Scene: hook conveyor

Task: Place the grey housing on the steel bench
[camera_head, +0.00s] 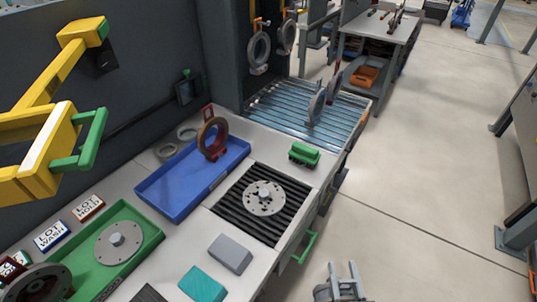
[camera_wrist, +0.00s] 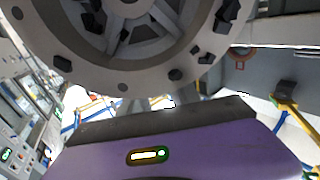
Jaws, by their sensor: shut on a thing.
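The grey housing (camera_wrist: 150,65) fills the top of the wrist view, a large round ring with spokes and dark bolts or holes on its rim. My gripper (camera_head: 343,284) shows at the bottom edge of the head view, over the floor to the right of the worktop. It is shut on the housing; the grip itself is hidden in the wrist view. The long grey worktop (camera_head: 285,160), seemingly the steel bench, runs up the left half of the head view. A second steel-coloured bench (camera_head: 378,25) with a shelf stands farther back.
On the worktop are a blue tray (camera_head: 150,188), a green tray (camera_head: 85,284), a black ribbed pad (camera_head: 236,221) with a flanged disc (camera_head: 264,198), a green block (camera_head: 304,154) and a grey block (camera_head: 230,253). Rings hang over the slatted section (camera_head: 285,103).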

